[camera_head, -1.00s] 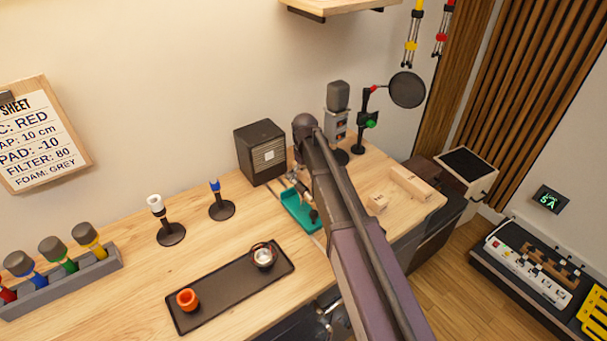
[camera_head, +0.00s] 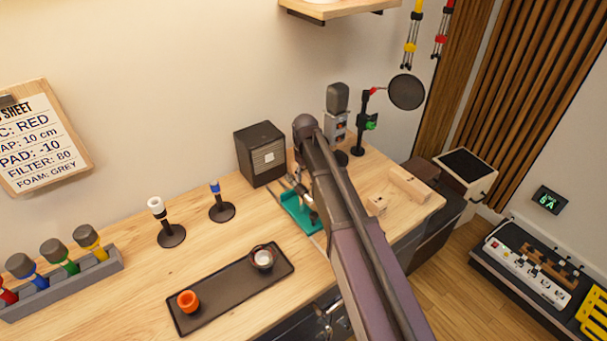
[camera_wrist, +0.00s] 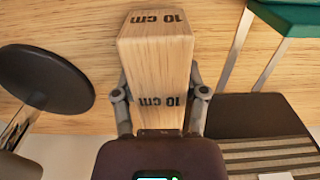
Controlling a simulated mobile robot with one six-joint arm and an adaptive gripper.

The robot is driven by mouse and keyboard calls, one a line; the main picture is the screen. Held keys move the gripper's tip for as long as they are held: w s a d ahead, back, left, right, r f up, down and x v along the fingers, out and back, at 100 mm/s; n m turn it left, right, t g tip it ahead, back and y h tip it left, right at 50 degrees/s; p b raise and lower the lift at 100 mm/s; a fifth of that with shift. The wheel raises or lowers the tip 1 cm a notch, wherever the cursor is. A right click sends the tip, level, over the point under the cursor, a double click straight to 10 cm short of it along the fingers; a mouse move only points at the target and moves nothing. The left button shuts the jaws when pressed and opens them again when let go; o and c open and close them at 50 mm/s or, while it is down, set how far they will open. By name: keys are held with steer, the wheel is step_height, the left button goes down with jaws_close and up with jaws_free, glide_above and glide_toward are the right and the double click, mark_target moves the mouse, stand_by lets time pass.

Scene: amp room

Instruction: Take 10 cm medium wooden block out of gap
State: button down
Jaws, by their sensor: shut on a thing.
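In the wrist view, the wooden block (camera_wrist: 156,62) is pale, long and marked "10 cm" in black on two faces. My gripper (camera_wrist: 160,100) is shut on it, with one grey finger on each side. The block's end points away from the gripper, over the wooden tabletop. In the head view, my arm hides the block and most of my gripper. Two metal rods (camera_wrist: 237,45) run from a teal piece (camera_wrist: 294,20) to a dark speaker box (camera_wrist: 252,115), right of the block in the wrist view. The teal piece (camera_head: 300,214) also shows in the head view.
A microphone (camera_head: 338,98) and a pop filter (camera_head: 406,92) stand behind my arm. The speaker box (camera_head: 260,152) stands near the wall. A black tray (camera_head: 222,291) with two small cups lies in front.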

mark_target(305, 169)
step_height(305, 169, up, 7)
steer(key=p, duration=0.6)
steer(key=shift+f, duration=0.2)
steer(key=s+d, duration=0.3)
steer(key=s, duration=0.2)
steer(key=s+d, duration=0.4)
steer(key=s, duration=0.2)
steer(key=s+d, duration=0.4)
steer(key=s, duration=0.1)
steer(key=shift+s+f, duration=0.15)
